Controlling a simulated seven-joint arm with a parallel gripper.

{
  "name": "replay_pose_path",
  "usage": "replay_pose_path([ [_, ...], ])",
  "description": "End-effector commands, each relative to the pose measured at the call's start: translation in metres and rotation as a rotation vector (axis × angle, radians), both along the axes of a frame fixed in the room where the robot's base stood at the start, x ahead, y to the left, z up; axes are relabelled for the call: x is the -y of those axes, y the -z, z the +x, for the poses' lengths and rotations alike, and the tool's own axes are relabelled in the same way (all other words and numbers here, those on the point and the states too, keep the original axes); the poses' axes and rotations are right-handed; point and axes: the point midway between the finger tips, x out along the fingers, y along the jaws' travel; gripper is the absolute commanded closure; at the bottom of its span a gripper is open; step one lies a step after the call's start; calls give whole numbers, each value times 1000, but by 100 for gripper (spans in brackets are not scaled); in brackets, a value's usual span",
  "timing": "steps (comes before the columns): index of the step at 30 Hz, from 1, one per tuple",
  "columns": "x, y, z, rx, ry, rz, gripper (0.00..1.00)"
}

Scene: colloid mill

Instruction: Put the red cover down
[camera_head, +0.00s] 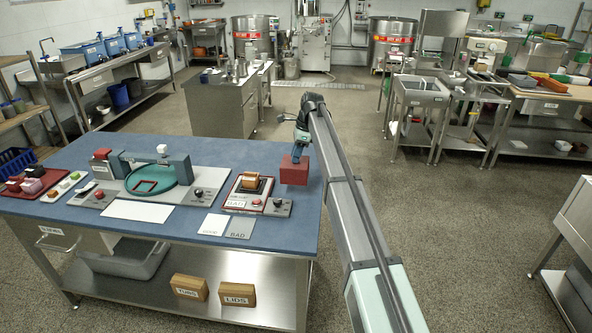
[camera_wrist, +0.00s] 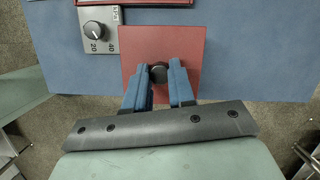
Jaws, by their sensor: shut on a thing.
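The red cover (camera_head: 294,170) is a box-like red block at the right end of the blue table (camera_head: 215,158). In the wrist view the red cover (camera_wrist: 185,45) shows as a flat red square with a dark round knob (camera_wrist: 158,73) near its front edge. My gripper (camera_wrist: 159,85) is shut on the knob, with one blue finger on each side. In the head view my gripper (camera_head: 298,152) is above the cover. I cannot tell whether the cover's underside touches the table.
Left of the cover stands a grey device with a red-framed plate (camera_head: 250,186) and an orange-brown block. White and grey cards marked GOOD and BAD (camera_head: 226,226) lie at the front edge. A device with a teal disc (camera_head: 158,177) stands further left. The table's right edge is close by the cover.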

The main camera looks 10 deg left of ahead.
Motion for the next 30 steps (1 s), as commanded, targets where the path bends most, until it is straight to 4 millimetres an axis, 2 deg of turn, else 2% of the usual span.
replay_pose_path([
  [1,0,8,-1,-1,0,0,100],
  [8,0,25,0,0,1,0,100],
  [15,0,53,-1,0,1,0,100],
  [28,0,58,0,1,1,0,100],
  [29,0,58,0,1,1,0,74],
  [30,0,57,0,1,1,0,70],
])
